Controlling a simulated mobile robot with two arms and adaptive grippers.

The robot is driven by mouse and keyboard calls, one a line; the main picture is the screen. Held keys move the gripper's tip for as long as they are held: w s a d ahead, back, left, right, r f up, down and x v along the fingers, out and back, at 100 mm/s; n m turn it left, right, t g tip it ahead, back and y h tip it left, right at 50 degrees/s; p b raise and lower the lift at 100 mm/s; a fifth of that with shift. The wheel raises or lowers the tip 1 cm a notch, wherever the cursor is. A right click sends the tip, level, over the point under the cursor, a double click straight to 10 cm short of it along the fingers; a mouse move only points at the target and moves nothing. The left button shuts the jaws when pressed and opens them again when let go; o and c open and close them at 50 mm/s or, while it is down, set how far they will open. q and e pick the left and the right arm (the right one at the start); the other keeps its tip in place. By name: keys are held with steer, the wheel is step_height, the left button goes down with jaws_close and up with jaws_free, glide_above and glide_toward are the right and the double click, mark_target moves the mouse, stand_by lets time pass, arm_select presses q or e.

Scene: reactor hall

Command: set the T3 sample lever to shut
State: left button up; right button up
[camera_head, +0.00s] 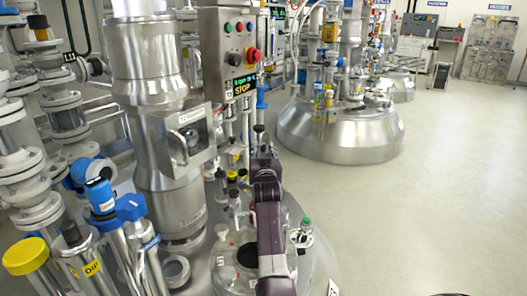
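A steel box (184,138) with a small label that seems to start with T3 is fixed to the front of the thick steel column. A dark round opening with a small metal part shows on its face; I cannot make out a separate lever or its setting. My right gripper (261,140) is at the upper end of my dark purple arm, right of the box and apart from it, below the control panel. It is seen from behind, and its fingers are too small and hidden to tell open from shut. My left gripper is not in view.
A control panel (230,50) with a red button and a STOP display hangs above. Valves and pipes, a yellow cap (26,256) and blue fittings (101,197) crowd the left. The vessel lid (228,262) lies below my arm. The floor (430,190) at right is clear.

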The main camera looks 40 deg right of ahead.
steer(key=shift+c, duration=0.3)
jaws_close()
steer(key=shift+d, duration=0.15)
